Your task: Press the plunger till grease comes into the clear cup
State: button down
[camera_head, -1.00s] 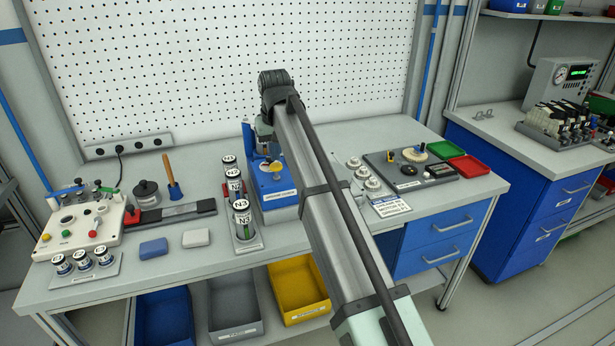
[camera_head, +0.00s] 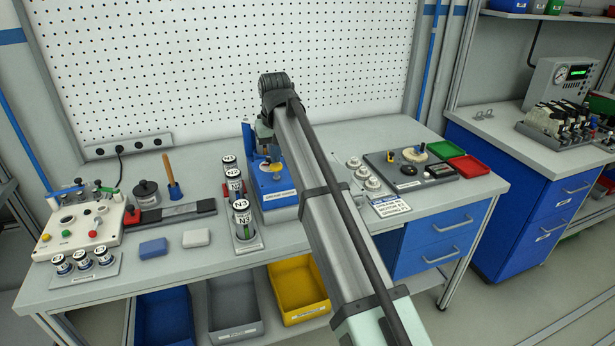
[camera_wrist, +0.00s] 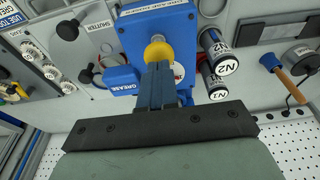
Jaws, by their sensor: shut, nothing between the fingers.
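The blue grease dispenser (camera_head: 283,202) stands at the middle of the bench, partly behind my arm. In the wrist view its blue body (camera_wrist: 150,22) carries a round yellow plunger knob (camera_wrist: 158,48) and a blue block marked GREASE (camera_wrist: 122,80). My gripper (camera_wrist: 158,68) is shut and empty, its fingertips right at the yellow knob and overlapping its edge. I cannot tell whether they touch it. I cannot make out the clear cup or any grease.
N-labelled cylinders (camera_head: 242,214) stand close to the left of the dispenser; two of them (camera_wrist: 218,50) also show in the wrist view. White round fittings (camera_head: 362,173) and a sign (camera_head: 390,206) lie to the right. The pegboard (camera_head: 200,60) rises behind.

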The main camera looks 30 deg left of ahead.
jog(key=shift+f, duration=1.6)
jog(key=shift+r, duration=3.45)
